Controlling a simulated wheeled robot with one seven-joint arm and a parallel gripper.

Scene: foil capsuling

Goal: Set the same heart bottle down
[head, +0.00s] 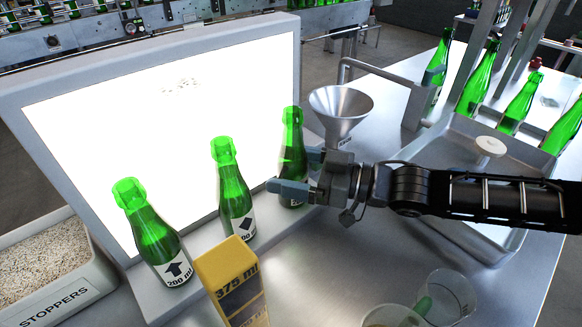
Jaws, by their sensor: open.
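A green bottle (292,135) stands upright at the right end of the ledge in front of the bright panel. My gripper (293,171) reaches in from the right at this bottle, open. One finger crosses in front of its lower body and the other is beside its right side. The finger covers most of its label, so I cannot read the symbol. A bottle with a diamond label (233,192) stands in the middle of the ledge. A bottle with an up-arrow label (156,235) stands at the left. No heart is visible on any label.
A steel funnel (341,104) is just behind my gripper. A yellow 375 ml block (229,276) and clear cups (447,297) stand in front. A stoppers bin (90,281) is at left. A metal tray (460,138) and several green bottles (478,80) are at right.

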